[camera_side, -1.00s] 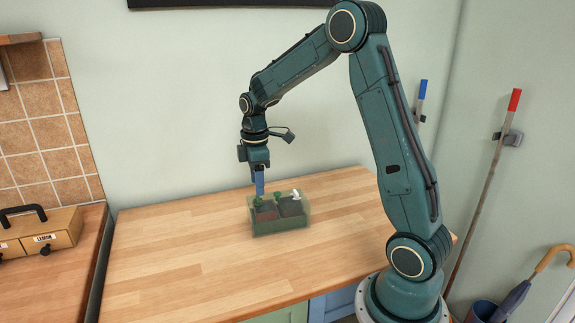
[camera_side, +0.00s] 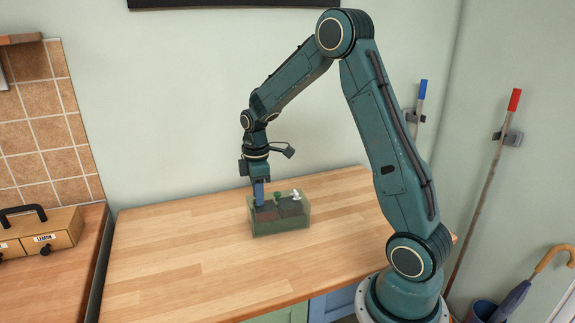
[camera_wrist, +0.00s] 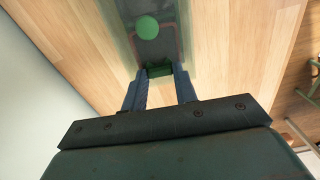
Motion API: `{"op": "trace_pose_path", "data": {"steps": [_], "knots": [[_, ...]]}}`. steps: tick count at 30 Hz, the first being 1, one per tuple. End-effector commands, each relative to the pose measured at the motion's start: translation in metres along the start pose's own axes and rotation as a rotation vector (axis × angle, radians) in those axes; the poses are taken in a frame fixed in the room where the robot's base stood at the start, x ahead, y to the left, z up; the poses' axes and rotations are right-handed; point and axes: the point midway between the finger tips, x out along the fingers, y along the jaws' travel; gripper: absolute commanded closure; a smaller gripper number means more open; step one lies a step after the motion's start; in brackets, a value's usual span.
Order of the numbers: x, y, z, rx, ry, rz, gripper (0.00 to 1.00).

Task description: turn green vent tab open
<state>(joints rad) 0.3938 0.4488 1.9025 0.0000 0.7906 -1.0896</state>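A translucent green box (camera_side: 282,228) stands on the wooden counter, with dark contents inside. My gripper (camera_side: 260,204) points straight down at the box's left end. In the wrist view its two fingers (camera_wrist: 161,70) stand on either side of a dark green tab (camera_wrist: 160,71), very close to it; I cannot tell whether they press on it. The side view hides this tab behind the fingers. A second green piece (camera_side: 277,196) stands at the middle of the box and shows as a round green top (camera_wrist: 147,27) in the wrist view.
A small white piece (camera_side: 295,194) stands at the box's right end. The wooden counter (camera_side: 180,255) around the box is clear. A tan drawer box (camera_side: 48,232) with a black handle sits on the left counter. The wall is close behind.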

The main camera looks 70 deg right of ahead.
Motion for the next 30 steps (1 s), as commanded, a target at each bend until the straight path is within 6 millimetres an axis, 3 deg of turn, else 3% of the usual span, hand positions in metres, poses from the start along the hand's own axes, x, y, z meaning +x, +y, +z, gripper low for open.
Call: {"op": "trace_pose_path", "data": {"steps": [22,30], "knots": [[-0.0004,0.0002,0.0000,0.067,0.000,0.001,0.94],[-0.0004,0.0002,0.0000,0.170,0.000,0.001,0.94]]}}
